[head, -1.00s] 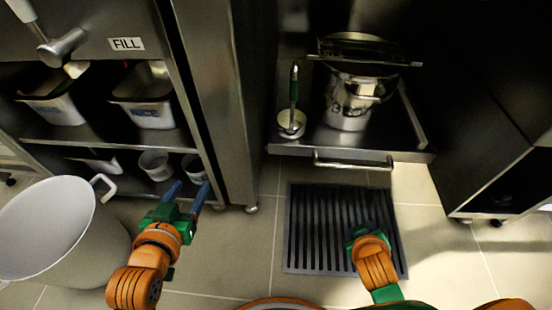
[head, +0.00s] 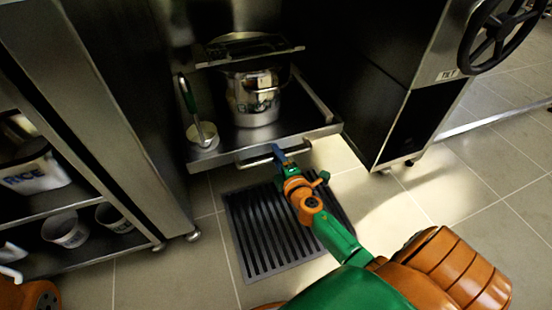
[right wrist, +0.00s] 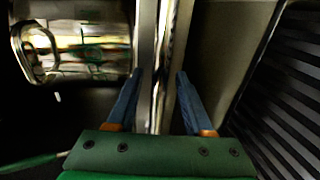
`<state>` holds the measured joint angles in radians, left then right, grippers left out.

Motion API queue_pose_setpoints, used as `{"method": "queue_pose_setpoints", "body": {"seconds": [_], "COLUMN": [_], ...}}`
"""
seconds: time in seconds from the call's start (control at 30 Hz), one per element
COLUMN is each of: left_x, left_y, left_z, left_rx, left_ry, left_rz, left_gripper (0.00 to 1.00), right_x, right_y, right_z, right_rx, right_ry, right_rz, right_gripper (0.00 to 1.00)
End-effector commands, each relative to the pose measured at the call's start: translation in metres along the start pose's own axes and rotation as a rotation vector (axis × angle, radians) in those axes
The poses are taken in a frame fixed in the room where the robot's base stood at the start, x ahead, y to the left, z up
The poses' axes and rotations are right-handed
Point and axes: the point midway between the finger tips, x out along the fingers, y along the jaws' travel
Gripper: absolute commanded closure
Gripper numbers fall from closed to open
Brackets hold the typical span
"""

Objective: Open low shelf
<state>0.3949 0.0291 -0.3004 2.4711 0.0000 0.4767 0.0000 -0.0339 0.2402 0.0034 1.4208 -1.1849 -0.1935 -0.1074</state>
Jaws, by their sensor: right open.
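The low shelf (head: 225,152) is a steel pull-out tray under the counter, with a bar handle (head: 250,162) along its front edge. My right gripper (head: 279,152) is at this handle, near the handle's right part. In the right wrist view my right gripper (right wrist: 160,76) is open, with its blue fingers on either side of the handle and shelf edge (right wrist: 147,60). Whether a finger touches the bar is not clear. My left gripper is out of view; only an orange part of that arm shows at the bottom left.
A shiny pot (head: 252,98) and a green-handled ladle (head: 201,134) stand on the shelf. A black floor grate (head: 265,235) lies below. A dark cabinet (head: 400,120) stands at right, and a rack with tubs (head: 66,230) at left. The tiled floor at right is free.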

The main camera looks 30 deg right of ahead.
Motion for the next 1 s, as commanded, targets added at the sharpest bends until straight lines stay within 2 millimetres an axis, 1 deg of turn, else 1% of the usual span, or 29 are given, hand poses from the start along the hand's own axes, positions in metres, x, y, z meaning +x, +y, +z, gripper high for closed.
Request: {"method": "queue_pose_setpoints", "body": {"seconds": [0.07,0.23,0.27,0.3,0.37,0.4,0.43,1.0], "left_x": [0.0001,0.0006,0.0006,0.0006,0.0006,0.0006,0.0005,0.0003], "left_y": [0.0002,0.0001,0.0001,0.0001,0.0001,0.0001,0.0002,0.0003], "left_z": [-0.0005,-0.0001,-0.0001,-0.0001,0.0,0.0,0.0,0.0], "left_rx": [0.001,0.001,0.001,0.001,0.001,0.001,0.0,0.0], "left_ry": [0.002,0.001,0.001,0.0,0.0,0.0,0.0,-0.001], "left_rz": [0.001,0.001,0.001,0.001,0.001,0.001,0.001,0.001], "left_gripper": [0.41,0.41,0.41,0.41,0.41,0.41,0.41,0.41], "right_x": [0.0029,0.0025,0.0025,0.0024,0.0024,0.0023,0.0023,0.0021], "right_y": [0.0002,0.0006,0.0005,0.0005,0.0005,0.0005,0.0005,0.0001], "right_z": [0.0003,0.0002,0.0002,0.0002,0.0001,0.0002,0.0001,0.0], "right_rx": [0.0,0.001,0.001,0.001,0.002,0.002,0.002,0.002], "right_ry": [-0.001,-0.001,-0.001,-0.001,-0.001,-0.001,-0.001,0.0], "right_rz": [0.0,0.0,0.0,0.0,0.0,0.0,0.0,-0.001], "right_gripper": [0.49,0.49,0.57,0.68,0.84,0.95,1.0,1.0]}}
